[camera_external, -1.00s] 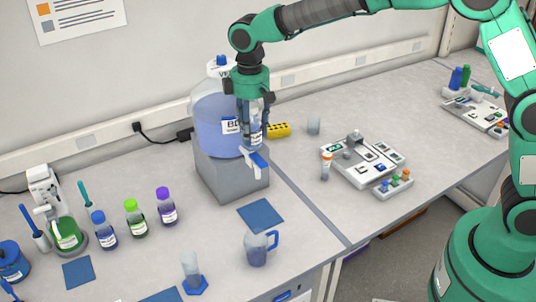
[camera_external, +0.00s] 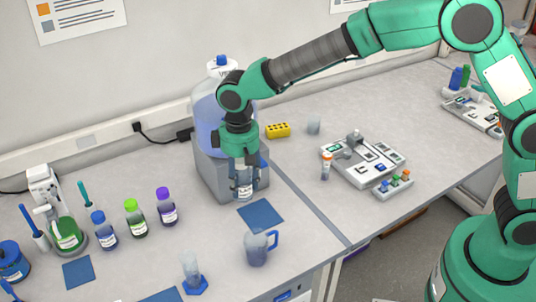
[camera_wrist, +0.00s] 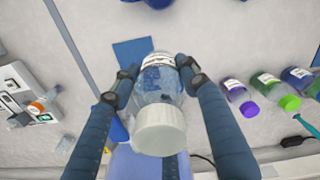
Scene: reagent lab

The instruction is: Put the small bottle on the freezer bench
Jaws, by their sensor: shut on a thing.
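My gripper (camera_external: 243,178) points down in front of the large blue carboy (camera_external: 208,108) and its grey stand (camera_external: 212,176). It is shut on a small clear bottle (camera_external: 244,190) with a white label. In the wrist view the bottle (camera_wrist: 157,85) sits between the two fingers (camera_wrist: 157,82), its white cap (camera_wrist: 160,130) towards the camera. The bottle is held above the bench, near the blue square mat (camera_external: 261,216). Which part of the bench is the freezer bench, I cannot tell from the pictures.
A mug with a blue handle (camera_external: 258,249) stands in front of the mat. Bottles with blue (camera_external: 103,230), green (camera_external: 136,218) and purple (camera_external: 166,207) caps stand to the left. A white instrument (camera_external: 365,160) is on the right. The bench beyond the yellow rack (camera_external: 278,130) has clear room.

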